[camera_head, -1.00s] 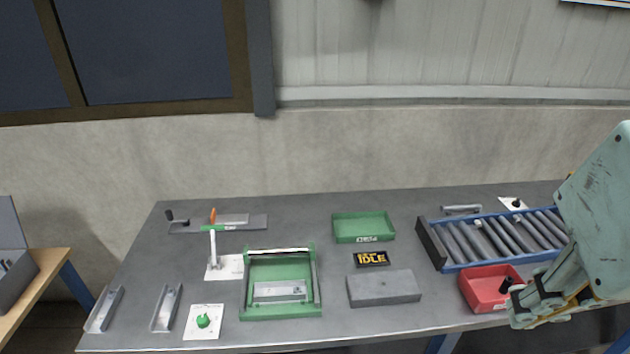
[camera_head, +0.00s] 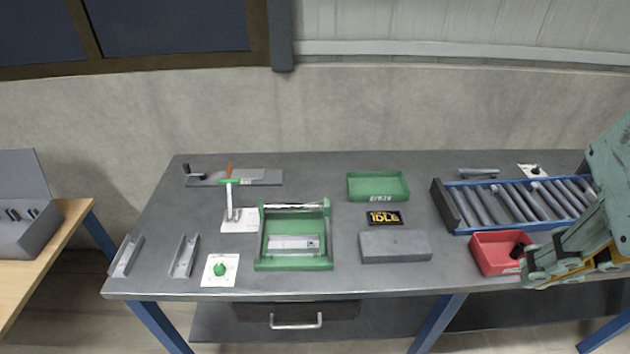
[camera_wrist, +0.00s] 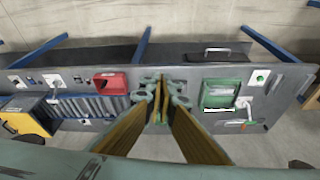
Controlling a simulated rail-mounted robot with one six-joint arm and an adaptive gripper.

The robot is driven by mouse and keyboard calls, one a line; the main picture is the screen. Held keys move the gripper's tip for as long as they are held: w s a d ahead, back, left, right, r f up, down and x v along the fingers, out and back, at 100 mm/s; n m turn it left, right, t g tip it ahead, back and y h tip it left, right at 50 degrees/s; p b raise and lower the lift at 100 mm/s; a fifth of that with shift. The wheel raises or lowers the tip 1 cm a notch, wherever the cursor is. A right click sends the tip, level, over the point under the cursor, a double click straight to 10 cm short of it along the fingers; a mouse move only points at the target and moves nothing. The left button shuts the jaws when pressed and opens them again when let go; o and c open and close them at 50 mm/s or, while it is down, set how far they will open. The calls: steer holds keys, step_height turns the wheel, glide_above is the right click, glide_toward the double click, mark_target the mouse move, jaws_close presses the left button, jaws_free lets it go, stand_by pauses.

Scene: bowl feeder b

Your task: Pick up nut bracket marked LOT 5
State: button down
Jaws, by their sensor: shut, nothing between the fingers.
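Two grey metal channel brackets lie at the left front of the grey bench, an outer one (camera_head: 126,256) and an inner one (camera_head: 184,257). Another silvery bracket-like part (camera_head: 293,243) lies in the green fixture (camera_head: 293,264). No LOT 5 marking is readable on any of them. My gripper (camera_head: 532,276) is at the right front of the bench, beside the red bin, far from the brackets. In the wrist view my gripper (camera_wrist: 161,92) is shut and empty, with its fingers together. The green fixture also shows there (camera_wrist: 221,95).
Bare bench lies between sign and fixture.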

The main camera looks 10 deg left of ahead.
steer(key=c, duration=2)
jaws_free()
steer(key=w+a+f+n+g+p, duration=0.1)
steer(key=w+a+f+n, duration=0.4)
steer(key=w, duration=0.4)
steer(key=w+a+f+n+g+p, duration=0.15)
steer(key=w+a+f+n, duration=0.25)
steer(key=w+a+n, duration=0.45)
steer(key=w+a+f+n+p, duration=0.2)
steer(key=w+a+f, duration=0.2)
steer(key=a, duration=0.3)
steer(key=w+a+f+n+g+p, duration=0.1)
steer(key=w+a+f+n+p, duration=0.1)
steer(key=a+f, duration=0.4)
steer(key=w+a+f+n+p, duration=0.2)
steer(key=w+a+f+p, duration=0.2)
steer(key=a, duration=0.5)
steer(key=shift+w+f+n, duration=0.35)
steer(key=shift+w+f, duration=0.45)
steer(key=shift+w, duration=0.5)
steer(key=shift+g, duration=0.25)
